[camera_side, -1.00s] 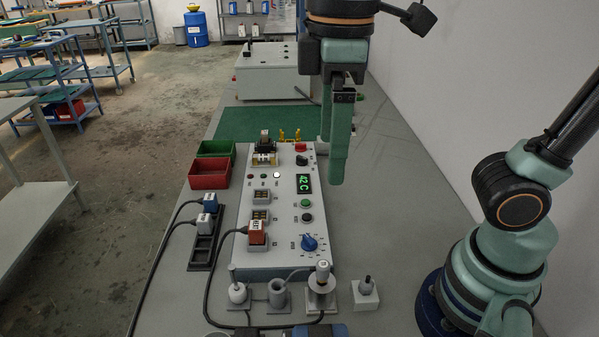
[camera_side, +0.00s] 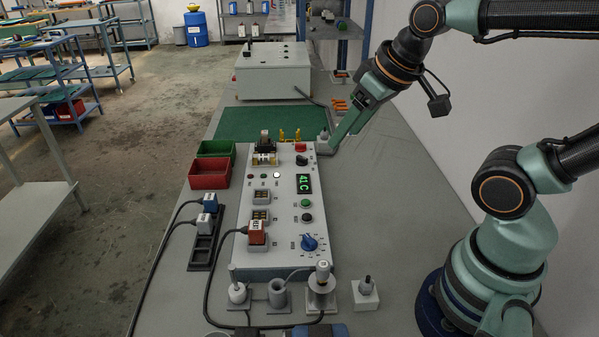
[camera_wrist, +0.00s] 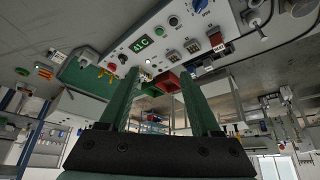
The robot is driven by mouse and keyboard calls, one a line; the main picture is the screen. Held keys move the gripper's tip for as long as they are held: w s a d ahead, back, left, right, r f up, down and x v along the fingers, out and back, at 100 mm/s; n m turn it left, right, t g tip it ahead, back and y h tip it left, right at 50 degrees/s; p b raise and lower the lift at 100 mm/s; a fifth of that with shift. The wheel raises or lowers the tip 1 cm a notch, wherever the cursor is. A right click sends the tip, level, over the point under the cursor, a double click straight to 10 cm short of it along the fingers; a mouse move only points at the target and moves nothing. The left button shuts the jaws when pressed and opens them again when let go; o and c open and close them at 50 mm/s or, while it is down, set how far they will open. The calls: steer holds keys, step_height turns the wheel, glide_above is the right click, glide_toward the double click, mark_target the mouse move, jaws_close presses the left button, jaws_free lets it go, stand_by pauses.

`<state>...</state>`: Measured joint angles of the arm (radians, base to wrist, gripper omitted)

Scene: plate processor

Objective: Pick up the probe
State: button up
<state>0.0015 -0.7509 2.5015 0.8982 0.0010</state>
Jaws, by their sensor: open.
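My gripper (camera_side: 334,142) is beside the far right corner of the grey control panel (camera_side: 285,215), its fingers slanting down to the left. A small grey piece with a knob on top (camera_side: 323,138) stands by its tips; I cannot tell whether they touch. In the wrist view my gripper's two green fingers (camera_wrist: 158,77) are apart with nothing visible between them. A white-topped cylinder (camera_side: 323,273) stands upright in a holder at the panel's near end, a thin cable beside it. It may be the probe, but I cannot tell for sure.
Other small holders (camera_side: 365,291) stand along the panel's near end. A red bin (camera_side: 209,176) and a green bin (camera_side: 215,149) are at its left. A black rack with plugs (camera_side: 204,243) lies nearby. A green mat (camera_side: 265,122) and a white box (camera_side: 273,70) are behind.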

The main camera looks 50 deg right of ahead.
steer(key=shift+a, duration=0.1)
steer(key=n+g, duration=0.6)
steer(key=n, duration=0.3)
glide_toward(320, 264)
steer(key=f, duration=1)
steer(key=shift+s+f, duration=0.1)
steer(key=shift+s, duration=0.1)
jaws_close()
